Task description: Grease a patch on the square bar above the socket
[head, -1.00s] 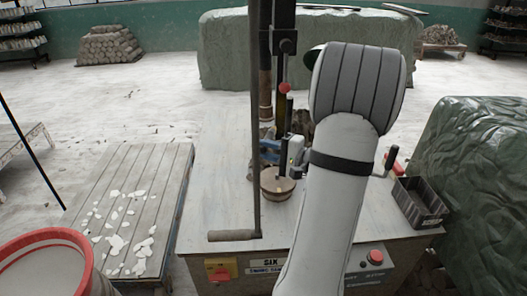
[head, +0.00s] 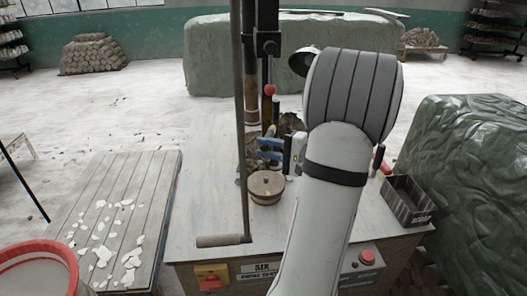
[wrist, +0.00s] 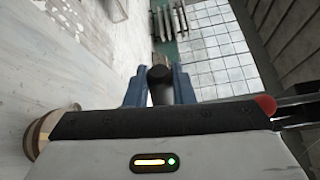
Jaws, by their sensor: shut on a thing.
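My gripper (head: 270,147), with blue fingers, is left of the thick arm in the head view. It is shut on a dark stick-like tool (head: 276,112), whose upper end stands upright above the fingers. Its dark round end (wrist: 160,76) shows between the fingers in the wrist view. Its lower end cannot be made out. The black square bar (head: 267,14) runs vertically behind and above the gripper, through a dark block (head: 267,44). I cannot tell which part is the socket. A round wooden pot (head: 266,189) stands on the bench just below the gripper.
A long lever (head: 240,120) with a wooden grip (head: 220,241) hangs close left of the gripper. A red knob (head: 270,90) is just above. A dark open box (head: 408,201) sits at the bench's right. The bench (head: 200,190) is clear at left.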

